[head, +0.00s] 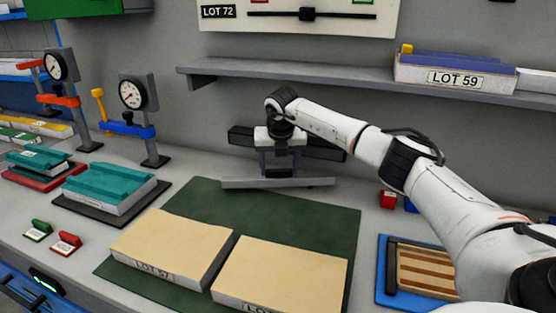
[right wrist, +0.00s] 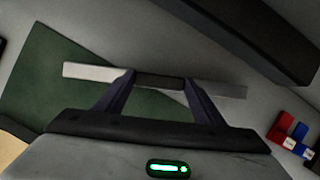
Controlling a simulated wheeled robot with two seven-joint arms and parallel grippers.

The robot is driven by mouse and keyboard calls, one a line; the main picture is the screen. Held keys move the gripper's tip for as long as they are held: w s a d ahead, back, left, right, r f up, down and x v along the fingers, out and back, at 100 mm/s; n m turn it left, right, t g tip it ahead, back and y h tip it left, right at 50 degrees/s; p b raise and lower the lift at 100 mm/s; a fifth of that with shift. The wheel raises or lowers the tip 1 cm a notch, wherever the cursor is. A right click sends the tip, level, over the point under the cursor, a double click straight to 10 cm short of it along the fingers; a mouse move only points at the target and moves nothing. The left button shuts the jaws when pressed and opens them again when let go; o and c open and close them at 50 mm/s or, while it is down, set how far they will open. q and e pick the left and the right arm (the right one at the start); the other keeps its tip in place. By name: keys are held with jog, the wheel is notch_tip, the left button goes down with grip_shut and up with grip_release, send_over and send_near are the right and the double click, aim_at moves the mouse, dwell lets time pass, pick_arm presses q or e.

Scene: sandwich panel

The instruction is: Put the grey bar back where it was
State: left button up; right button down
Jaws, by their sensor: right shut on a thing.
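The grey bar (head: 240,183) is a long thin strip near the back edge of the green mat (head: 185,194). My right gripper (head: 280,175) is shut on the middle of it from above. In the right wrist view the bar (right wrist: 90,71) sticks out on both sides of the two fingers (right wrist: 160,82), its left part over the green mat and its right part over the grey bench. I cannot tell whether the bar touches the surface or hangs just above it. My left gripper is in neither view.
Two tan-topped panels (head: 171,246) (head: 283,271) lie on the mat. A long black block (head: 325,150) is behind the gripper by the wall, under a grey shelf (head: 300,78). A blue tray (head: 386,277) and a red block (head: 388,199) are at right. Gauge stands (head: 135,105) are at left.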

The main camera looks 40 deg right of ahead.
jog(key=shift+w+d+r, duration=0.2)
jog(key=shift+w+d, duration=0.65)
jog(key=shift+w, duration=0.3)
jog(key=shift+w+d+f, duration=0.1)
jog(key=shift+w+d, duration=0.7)
jog(key=shift+w, duration=0.15)
jog(key=shift+s+f, duration=0.1)
jog(key=shift+f, duration=0.5)
jog(key=shift+c, duration=2.4)
grip_release()
jog(key=shift+f, duration=0.15)
